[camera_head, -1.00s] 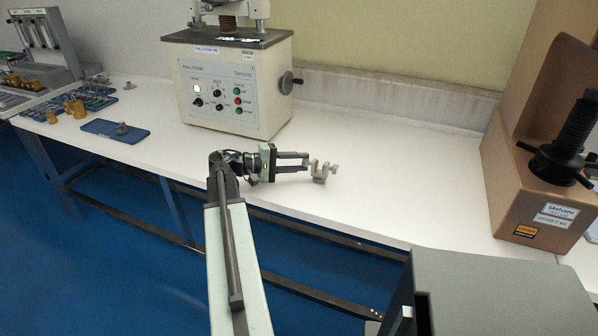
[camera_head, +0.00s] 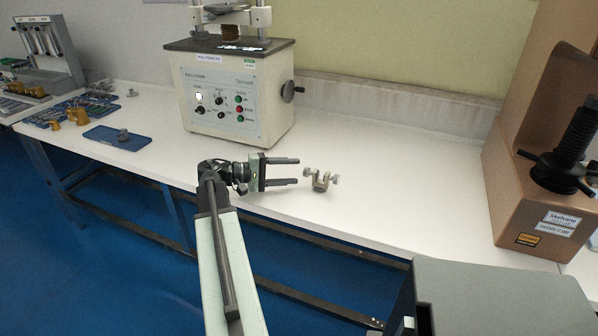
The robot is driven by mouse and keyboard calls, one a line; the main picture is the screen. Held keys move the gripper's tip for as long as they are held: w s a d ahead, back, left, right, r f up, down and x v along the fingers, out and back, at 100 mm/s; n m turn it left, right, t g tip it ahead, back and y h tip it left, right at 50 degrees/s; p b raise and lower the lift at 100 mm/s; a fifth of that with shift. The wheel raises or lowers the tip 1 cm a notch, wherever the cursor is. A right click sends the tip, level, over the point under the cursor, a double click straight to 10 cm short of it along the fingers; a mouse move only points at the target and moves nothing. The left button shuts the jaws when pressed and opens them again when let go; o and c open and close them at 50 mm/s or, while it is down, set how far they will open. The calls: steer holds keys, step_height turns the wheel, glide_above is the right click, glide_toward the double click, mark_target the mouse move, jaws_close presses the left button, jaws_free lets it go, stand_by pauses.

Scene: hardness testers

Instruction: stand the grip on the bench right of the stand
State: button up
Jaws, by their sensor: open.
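The grip (camera_head: 321,181), a small grey metal piece with a knob on each side, stands on the white bench (camera_head: 390,185), right of and in front of the pull stand. My gripper (camera_head: 299,171) is open and empty just left of the grip, its two fingers pointing right at it. A small gap shows between the fingertips and the grip. The stand (camera_head: 221,108) is a cream box with a dark top plate, buttons and a side knob, at the back of the bench.
A tan tester (camera_head: 545,190) with a black screw stands at the right. A blue mat (camera_head: 100,136) with a small grey part lies at the left, near brass parts (camera_head: 78,113). A dark grey box (camera_head: 500,298) is at the front right.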

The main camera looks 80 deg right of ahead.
steer(key=p+v, duration=0.1)
steer(key=v, duration=0.6)
steer(key=shift+w+a, duration=0.1)
steer(key=shift+w, duration=0.15)
steer(key=shift+w+a+r, duration=0.1)
steer(key=shift+w+a, duration=0.15)
steer(key=shift+w, duration=0.15)
